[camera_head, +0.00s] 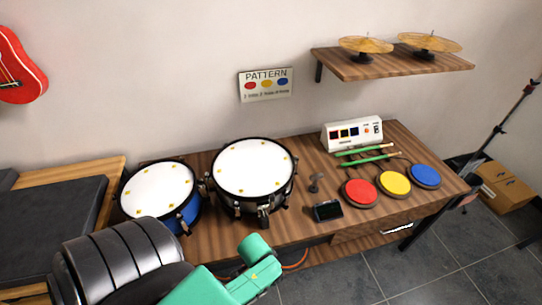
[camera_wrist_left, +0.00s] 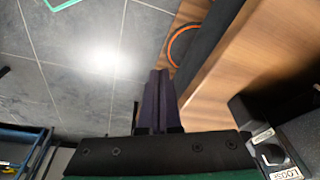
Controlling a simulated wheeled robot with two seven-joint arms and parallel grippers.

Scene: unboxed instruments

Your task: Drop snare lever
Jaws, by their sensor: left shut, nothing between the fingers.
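A snare drum (camera_head: 253,172) with a white head and dark rim stands on the wooden table, right of a blue drum (camera_head: 160,192). A dark fitting (camera_head: 264,216) sits on its front side; the lever's position is too small to tell. In the left wrist view, a dark block with a round grey part (camera_wrist_left: 272,155) and a label reading LOOSE (camera_wrist_left: 286,171) is at the lower right. My left gripper (camera_wrist_left: 157,76) is shut and empty, apart from that block and left of it, beside the table's wooden front.
The table edge (camera_wrist_left: 205,75) runs close beside my left fingers. An orange cable (camera_head: 297,264) hangs under the table. The floor (camera_head: 400,275) in front is open.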

